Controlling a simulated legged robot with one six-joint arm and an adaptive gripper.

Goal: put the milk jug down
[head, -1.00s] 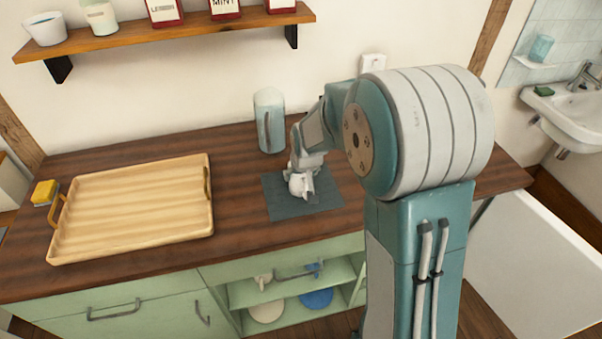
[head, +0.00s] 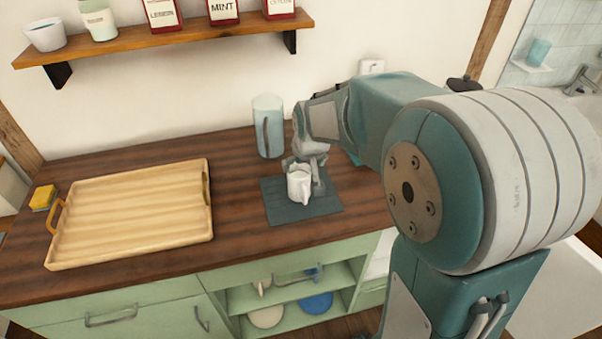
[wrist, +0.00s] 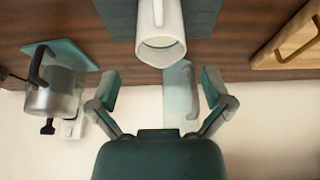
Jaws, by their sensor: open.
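The white milk jug (head: 300,184) stands upright on a dark grey mat (head: 287,212) on the wooden counter. It also shows in the wrist view (wrist: 160,32), at the top centre, beyond my fingertips. My gripper (head: 305,163) is just behind the jug in the head view, close to it. In the wrist view my gripper (wrist: 157,92) has its fingers spread wide, with nothing held between them. The jug looks apart from the fingers there.
A pale blue canister (head: 268,127) stands behind the mat. A wooden tray (head: 130,215) and a yellow sponge (head: 42,197) are on the left. A metal kettle-like vessel (wrist: 52,90) is on a teal board in the wrist view. A shelf (head: 165,40) hangs above.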

